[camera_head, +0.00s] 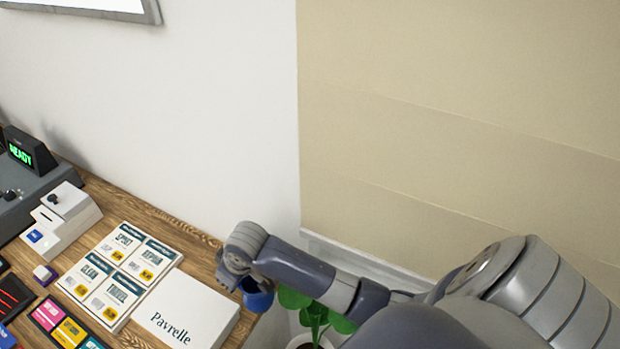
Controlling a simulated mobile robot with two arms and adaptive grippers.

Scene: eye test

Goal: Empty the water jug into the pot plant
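A blue jug (260,301) shows at the right end of the wooden desk, partly hidden by my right gripper (232,281). The gripper is right at the jug's left side, pointing down. Its fingertips are small and dark, so I cannot tell whether they are closed on the jug. I cannot see any water or tell how far the jug is tilted. The pot plant has green leaves (314,316) and a white pot (300,342) beyond the desk's end, just right of the jug. My arm and the bottom edge hide part of it. My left gripper is not in view.
The wooden desk (186,234) holds a white box marked Pavrelle (187,316), a card sheet (120,272), a white device (60,217) and a dark machine with a green READY display (27,153). A white wall and beige panel stand behind.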

